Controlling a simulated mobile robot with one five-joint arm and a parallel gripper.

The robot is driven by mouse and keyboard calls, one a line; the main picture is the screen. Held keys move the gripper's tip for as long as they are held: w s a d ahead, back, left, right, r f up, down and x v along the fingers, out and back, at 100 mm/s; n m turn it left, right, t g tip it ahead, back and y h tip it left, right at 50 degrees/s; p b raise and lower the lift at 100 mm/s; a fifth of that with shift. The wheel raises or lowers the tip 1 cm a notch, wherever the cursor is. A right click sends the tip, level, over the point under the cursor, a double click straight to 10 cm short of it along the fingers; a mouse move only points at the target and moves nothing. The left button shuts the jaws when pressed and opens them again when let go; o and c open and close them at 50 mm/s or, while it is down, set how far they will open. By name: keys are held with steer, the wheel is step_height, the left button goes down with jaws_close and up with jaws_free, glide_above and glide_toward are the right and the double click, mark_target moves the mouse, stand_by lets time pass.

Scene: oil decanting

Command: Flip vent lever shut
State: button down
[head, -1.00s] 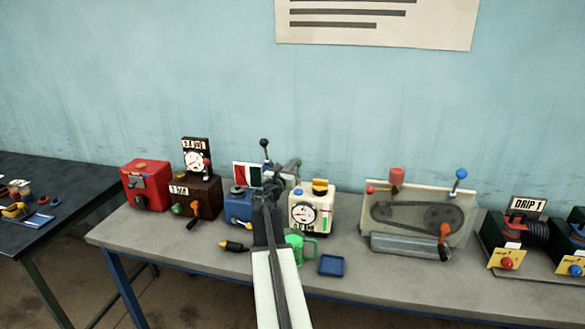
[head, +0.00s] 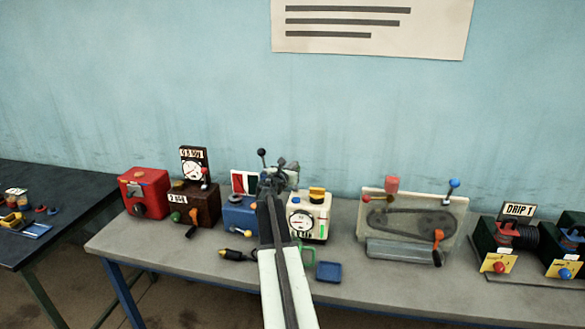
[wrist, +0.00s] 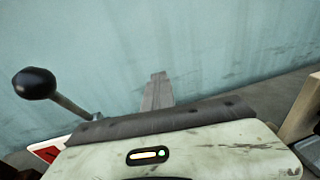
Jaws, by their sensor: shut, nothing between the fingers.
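My gripper (head: 282,166) is just right of this lever in the head view. In the wrist view its narrow fingers (wrist: 157,90) are together and empty, apart from the rod. My arm hides part of the blue box and the lever's base.
A cream gauge box (head: 309,217) stands right of my arm, with a blue tray (head: 328,272) in front. A brown gauge box (head: 193,204) and a red box (head: 145,193) stand left. A belt-drive panel (head: 412,222) is farther right. The wall (head: 400,120) is behind.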

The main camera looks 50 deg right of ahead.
steer(key=shift+a, duration=0.1)
stand_by(0.3)
steer(key=s+a+r+p, duration=0.3)
steer(key=a+r+p, duration=0.4)
steer(key=a, duration=0.4)
steer(key=shift+r+p, duration=0.35)
steer(key=shift+p, duration=0.1)
steer(key=shift+a, duration=0.1)
